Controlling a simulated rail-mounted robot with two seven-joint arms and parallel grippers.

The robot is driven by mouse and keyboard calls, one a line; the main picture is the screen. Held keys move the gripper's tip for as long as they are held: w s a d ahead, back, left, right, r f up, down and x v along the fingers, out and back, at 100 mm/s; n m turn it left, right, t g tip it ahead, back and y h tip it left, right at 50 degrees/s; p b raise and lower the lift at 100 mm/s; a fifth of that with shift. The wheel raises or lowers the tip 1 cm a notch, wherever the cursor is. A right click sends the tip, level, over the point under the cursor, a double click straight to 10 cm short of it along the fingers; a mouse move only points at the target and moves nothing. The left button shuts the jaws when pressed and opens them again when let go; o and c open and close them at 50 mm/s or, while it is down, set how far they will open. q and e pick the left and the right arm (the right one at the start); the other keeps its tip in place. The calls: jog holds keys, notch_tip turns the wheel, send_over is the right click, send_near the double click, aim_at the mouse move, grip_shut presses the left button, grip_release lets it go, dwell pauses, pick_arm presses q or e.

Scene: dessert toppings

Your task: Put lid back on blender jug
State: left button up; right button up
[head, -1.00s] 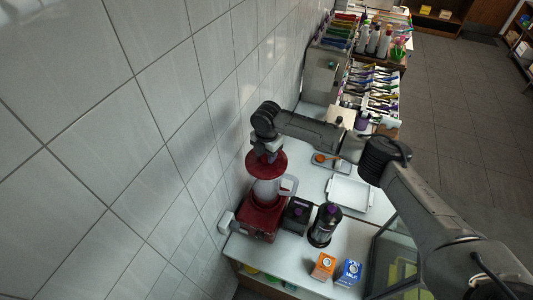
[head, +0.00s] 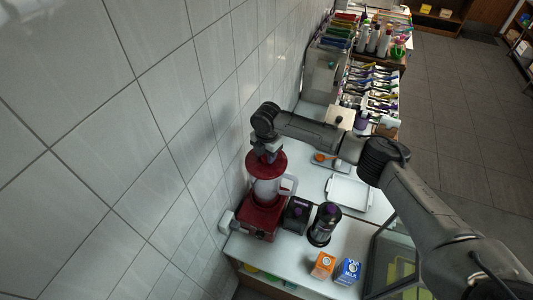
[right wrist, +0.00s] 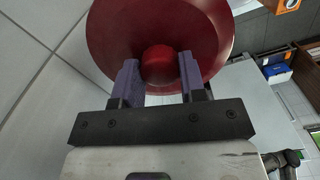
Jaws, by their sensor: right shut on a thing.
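A red blender lid (head: 266,163) sits at the top of the pale, handled blender jug (head: 268,190) in the head view. The jug stands on the red blender base (head: 262,218) beside the tiled wall. My right gripper (head: 268,147) is above the lid, pointing down. In the right wrist view my right gripper (right wrist: 160,80) has its purple fingers on both sides of the lid's round red knob (right wrist: 160,64). The lid (right wrist: 205,25) hides the jug there. Whether the lid is fully seated on the rim cannot be told. My left gripper is not in view.
A dark bottle with a purple top (head: 326,223), an orange carton (head: 323,265) and a blue milk carton (head: 348,271) stand on the white counter (head: 290,263). A white tray (head: 349,192) lies right of the jug. The wall is close on the left.

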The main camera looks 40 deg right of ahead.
jog(key=shift+f+p, duration=0.15)
jog(key=shift+p, duration=0.15)
dwell(1.2)
jog(key=o, duration=1.5)
jog(key=shift+r, duration=3.45)
grip_shut()
